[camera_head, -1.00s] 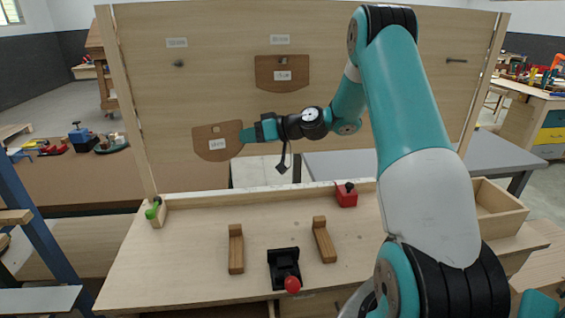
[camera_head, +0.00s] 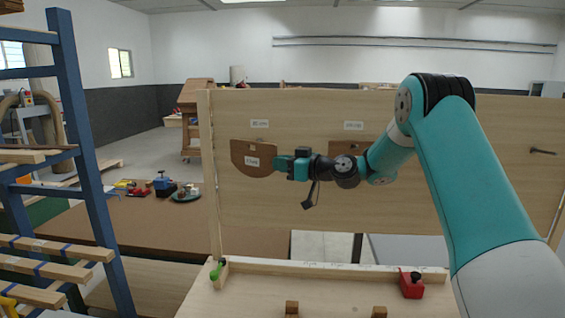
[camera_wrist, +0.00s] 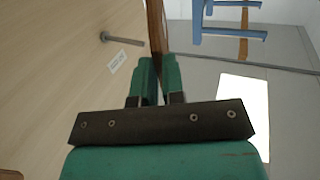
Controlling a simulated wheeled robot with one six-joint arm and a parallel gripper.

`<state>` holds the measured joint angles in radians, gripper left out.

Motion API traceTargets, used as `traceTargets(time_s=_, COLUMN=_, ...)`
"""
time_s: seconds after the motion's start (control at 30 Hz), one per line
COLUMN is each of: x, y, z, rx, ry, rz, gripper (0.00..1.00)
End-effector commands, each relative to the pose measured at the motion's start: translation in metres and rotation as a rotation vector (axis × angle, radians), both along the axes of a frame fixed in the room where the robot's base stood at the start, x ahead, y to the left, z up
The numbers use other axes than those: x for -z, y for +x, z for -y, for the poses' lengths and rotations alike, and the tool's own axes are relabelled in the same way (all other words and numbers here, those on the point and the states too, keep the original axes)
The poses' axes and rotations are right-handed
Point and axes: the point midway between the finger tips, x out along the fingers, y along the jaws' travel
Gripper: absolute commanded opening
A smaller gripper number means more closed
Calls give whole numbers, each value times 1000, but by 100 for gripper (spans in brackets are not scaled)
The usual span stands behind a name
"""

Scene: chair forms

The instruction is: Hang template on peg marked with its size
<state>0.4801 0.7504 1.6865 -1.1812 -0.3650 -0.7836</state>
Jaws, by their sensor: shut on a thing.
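My gripper (camera_head: 277,163) is shut on the right edge of a brown template (camera_head: 246,150) with a white label, held upright before the board's left part. The label's text is too small to read surely. In the wrist view the template (camera_wrist: 156,25) shows edge-on between the green fingers (camera_wrist: 158,78). A grey peg (camera_wrist: 125,41) sticks out from the board there, its tip close to the template; I cannot tell whether they touch. A size label (camera_wrist: 117,61) is beside this peg. In the head view a label (camera_head: 260,124) sits above the template, which hides the peg.
Another brown template (camera_head: 343,148) hangs under a second label (camera_head: 354,126), partly behind my arm. A bare peg (camera_head: 542,152) is at the board's (camera_head: 470,190) right. The bench below holds a red block (camera_head: 411,285) and a green-knobbed piece (camera_head: 217,268). A blue ladder-like rack (camera_head: 85,150) stands left.

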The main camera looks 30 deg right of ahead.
Motion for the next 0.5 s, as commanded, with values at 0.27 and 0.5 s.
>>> traceTargets(time_s=0.27, x=-1, y=12, z=9, rx=0, ry=1, rz=-1, gripper=0)
traceTargets(time_s=0.5, x=1, y=23, z=16, rx=0, ry=0, rz=0, gripper=0)
